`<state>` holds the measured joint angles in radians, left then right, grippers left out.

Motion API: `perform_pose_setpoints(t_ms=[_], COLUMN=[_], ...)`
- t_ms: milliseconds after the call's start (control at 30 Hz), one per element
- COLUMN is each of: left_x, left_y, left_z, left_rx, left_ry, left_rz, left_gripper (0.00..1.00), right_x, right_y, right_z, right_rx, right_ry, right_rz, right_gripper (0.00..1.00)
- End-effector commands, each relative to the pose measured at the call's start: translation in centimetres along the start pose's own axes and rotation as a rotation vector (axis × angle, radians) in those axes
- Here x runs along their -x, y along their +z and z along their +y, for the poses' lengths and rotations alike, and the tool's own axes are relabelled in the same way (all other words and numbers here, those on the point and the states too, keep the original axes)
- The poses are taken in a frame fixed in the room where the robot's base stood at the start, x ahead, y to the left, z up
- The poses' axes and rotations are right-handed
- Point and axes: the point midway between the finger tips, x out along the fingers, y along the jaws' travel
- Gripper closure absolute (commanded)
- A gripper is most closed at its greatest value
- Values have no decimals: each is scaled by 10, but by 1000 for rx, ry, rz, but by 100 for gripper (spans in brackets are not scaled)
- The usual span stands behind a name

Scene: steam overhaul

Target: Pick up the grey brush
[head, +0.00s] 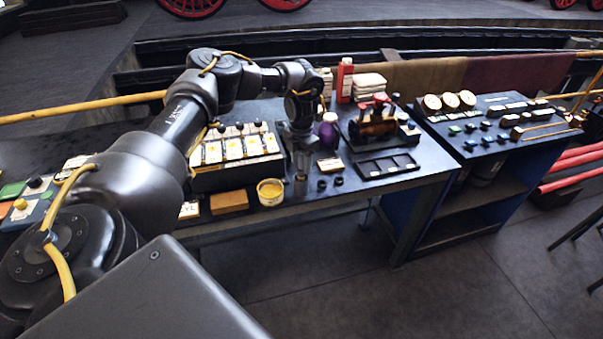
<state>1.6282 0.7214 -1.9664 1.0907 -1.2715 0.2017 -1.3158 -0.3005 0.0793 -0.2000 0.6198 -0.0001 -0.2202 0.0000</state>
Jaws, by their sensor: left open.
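My left gripper (300,177) hangs over the dark workbench (340,190), pointing down, with its fingers small in the head view. It is open and is between a tub of yellow stuff (270,192) and a small pale-topped block (330,166). I cannot make out a grey brush with certainty; it may be hidden behind my arm or gripper, or be too small to tell. My right gripper is not in view.
A box with white cards (235,150) stands left of the gripper. A purple bottle (328,133), a small red-and-brass engine model (375,120) and a black tray (386,166) are to the right. A control desk (490,125) stands farther right. Open floor lies in front.

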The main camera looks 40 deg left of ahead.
Motion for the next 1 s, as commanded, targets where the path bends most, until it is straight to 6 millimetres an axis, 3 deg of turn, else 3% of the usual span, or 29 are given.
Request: perform_pose_setpoints(t_ms=[133,367,700,1000], left_x=[-12,-14,-14,-12], left_y=[0,0,0,1], left_z=[0,0,0,0], left_rx=[0,0,0,0], left_ry=[0,0,0,0], left_rz=[0,-1,-1,-3], left_gripper=[55,55,98,100], right_x=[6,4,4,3], right_y=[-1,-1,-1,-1], right_z=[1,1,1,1], right_rx=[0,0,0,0], right_ry=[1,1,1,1], right_rz=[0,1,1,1], right_gripper=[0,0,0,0])
